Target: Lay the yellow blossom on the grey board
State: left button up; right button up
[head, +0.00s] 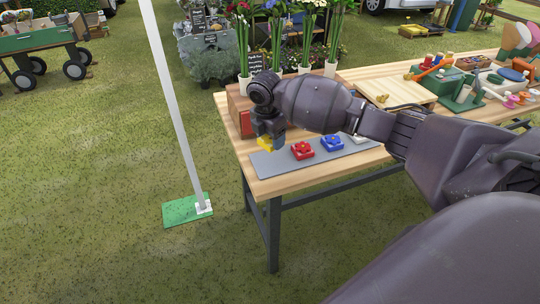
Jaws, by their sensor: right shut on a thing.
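My right gripper (266,138) reaches over the left end of the wooden table and points down. It is shut on the yellow blossom (265,144), which shows partly below the fingers. The grey board (315,157) lies along the table's near edge, and the blossom appears over or close to its left end. I cannot tell whether the blossom touches the board. A red blossom (302,150) and a blue blossom (332,143) sit on the board, and a white piece (357,137) lies at its right, partly hidden by my arm. My left gripper is not in view.
A wooden box (238,112) with tall potted flowers stands at the table's back left. A wooden tray (397,91) and a green box (438,80) with tools stand further right. A white pole (176,108) on a green base rises left of the table.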

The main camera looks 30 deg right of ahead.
aim_at(271, 161)
jog(key=shift+f, duration=0.9)
notch_tip(271, 161, down, 5)
jog(key=shift+f+b, duration=0.2)
jog(key=shift+b, duration=0.4)
jog(key=shift+f, duration=0.15)
jog(key=o, duration=0.9)
